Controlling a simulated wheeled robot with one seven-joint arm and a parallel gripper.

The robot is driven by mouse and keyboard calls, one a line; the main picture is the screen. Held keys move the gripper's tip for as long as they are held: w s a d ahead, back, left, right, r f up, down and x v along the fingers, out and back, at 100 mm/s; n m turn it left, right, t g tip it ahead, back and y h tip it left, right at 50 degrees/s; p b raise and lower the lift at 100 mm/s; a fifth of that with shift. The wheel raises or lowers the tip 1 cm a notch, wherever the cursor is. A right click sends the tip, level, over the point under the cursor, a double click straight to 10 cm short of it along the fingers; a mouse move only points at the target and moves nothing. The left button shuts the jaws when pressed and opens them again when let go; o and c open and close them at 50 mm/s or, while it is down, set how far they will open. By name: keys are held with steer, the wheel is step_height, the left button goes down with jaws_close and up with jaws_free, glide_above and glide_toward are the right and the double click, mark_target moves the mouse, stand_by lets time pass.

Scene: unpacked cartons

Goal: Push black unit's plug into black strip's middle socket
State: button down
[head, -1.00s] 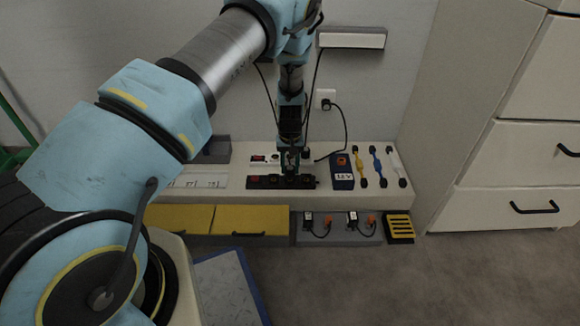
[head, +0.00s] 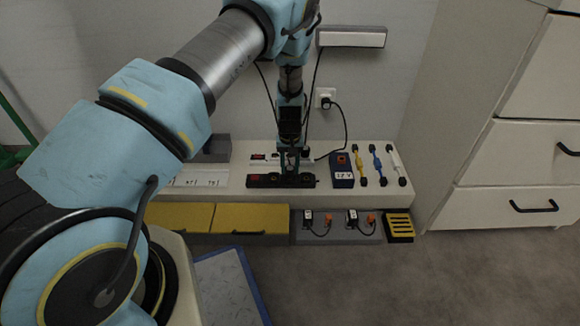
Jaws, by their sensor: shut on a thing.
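The black strip (head: 267,182) lies lengthwise along the front of the white bench, with a red switch at its left end. My gripper (head: 289,168) points down over the strip, right of its centre. It is shut on a small dark thing, which I take to be the black unit's plug. The fingers largely hide it, and I cannot tell whether it touches a socket. The middle socket is not clear at this size.
A white strip (head: 258,157) lies behind, wired to the wall outlet (head: 326,98). Right of the black strip stand a dark blue 12V box (head: 342,171) and yellow, blue and white leads. Below are yellow drawers (head: 240,217) and a grey tray (head: 335,236) with two small corded units.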

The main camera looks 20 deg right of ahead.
steer(key=shift+f, duration=0.25)
stand_by(0.4)
steer(key=shift+c, duration=1.9)
jaws_free()
steer(key=shift+r, duration=0.15)
